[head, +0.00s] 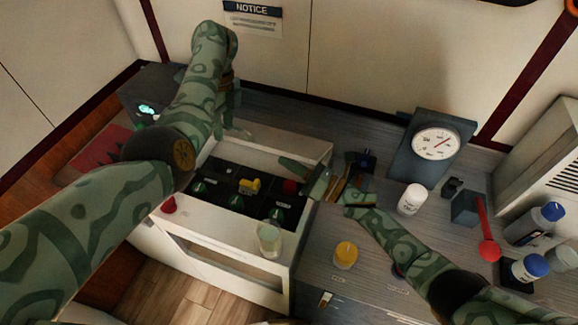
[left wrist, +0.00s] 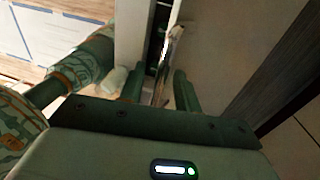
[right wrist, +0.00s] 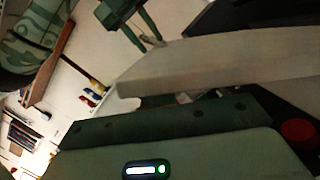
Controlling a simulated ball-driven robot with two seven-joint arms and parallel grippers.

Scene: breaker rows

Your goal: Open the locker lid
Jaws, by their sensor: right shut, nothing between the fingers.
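The white locker (head: 225,232) stands left of centre in the head view. Its top shows a dark recess with breaker switches (head: 208,200). A pale panel (head: 275,143) rises along its back edge; I cannot tell whether this is the lid. My left gripper (head: 230,122) is above that back edge. In the left wrist view its fingers (left wrist: 158,90) are apart, with a thin bar-like edge (left wrist: 166,62) showing between them; contact is unclear. My right gripper (head: 308,178) is shut and empty at the locker's right edge. In the right wrist view a pale slab (right wrist: 215,62) hides its fingertips.
A glass (head: 269,240) stands on the locker's front rim, with a red knob (head: 169,204) to its left. A yellow cup (head: 345,255), a white bottle (head: 411,199), a gauge (head: 436,143) and a red lever (head: 488,249) are on the grey counter to the right.

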